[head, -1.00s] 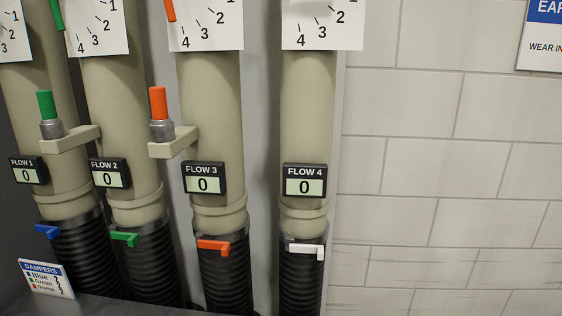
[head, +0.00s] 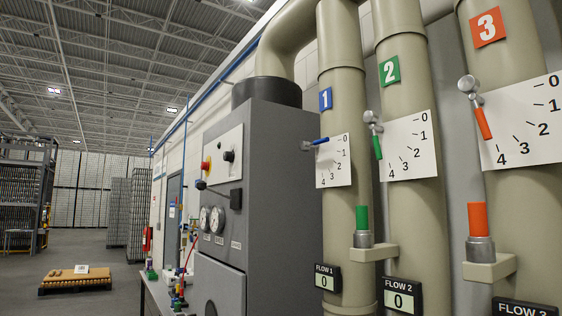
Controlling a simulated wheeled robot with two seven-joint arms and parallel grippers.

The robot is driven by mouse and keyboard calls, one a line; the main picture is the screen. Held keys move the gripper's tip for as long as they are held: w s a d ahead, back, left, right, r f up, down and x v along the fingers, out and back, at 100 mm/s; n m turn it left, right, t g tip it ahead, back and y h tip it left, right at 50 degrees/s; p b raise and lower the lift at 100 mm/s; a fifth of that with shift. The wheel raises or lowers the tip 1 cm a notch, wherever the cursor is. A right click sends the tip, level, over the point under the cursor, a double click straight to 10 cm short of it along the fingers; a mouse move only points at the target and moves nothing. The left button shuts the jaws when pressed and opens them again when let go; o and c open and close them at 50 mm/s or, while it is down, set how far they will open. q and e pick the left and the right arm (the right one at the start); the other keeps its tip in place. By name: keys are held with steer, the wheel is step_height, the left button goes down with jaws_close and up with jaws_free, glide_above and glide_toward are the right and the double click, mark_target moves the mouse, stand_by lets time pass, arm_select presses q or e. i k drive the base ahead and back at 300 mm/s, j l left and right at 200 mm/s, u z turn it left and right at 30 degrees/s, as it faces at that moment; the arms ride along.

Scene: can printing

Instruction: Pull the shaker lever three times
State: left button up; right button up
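I cannot pick out a lever marked as the shaker lever. A grey cabinet (head: 275,180) stands in the middle, with a control panel (head: 222,157) on its left-facing side bearing a red button (head: 206,165) and a black knob (head: 228,156). Two round gauges (head: 210,219) sit lower on that side. To its right, pipes 1, 2 and 3 carry small dial handles: blue (head: 321,141), roughly level near 0, green (head: 377,147), pointing down, and orange (head: 483,123), pointing down to the right. Neither of my grippers is in view.
A green-topped fitting (head: 362,217) and an orange-topped fitting (head: 478,219) stand on brackets off the pipes. The Flow 1 display (head: 327,278) and Flow 2 display (head: 401,296) read 0. A workbench (head: 158,294) runs left of the cabinet. Open floor (head: 100,250) holds a low pallet (head: 76,283).

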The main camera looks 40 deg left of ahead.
mark_target(201, 185)
steer(key=u, duration=1.1)
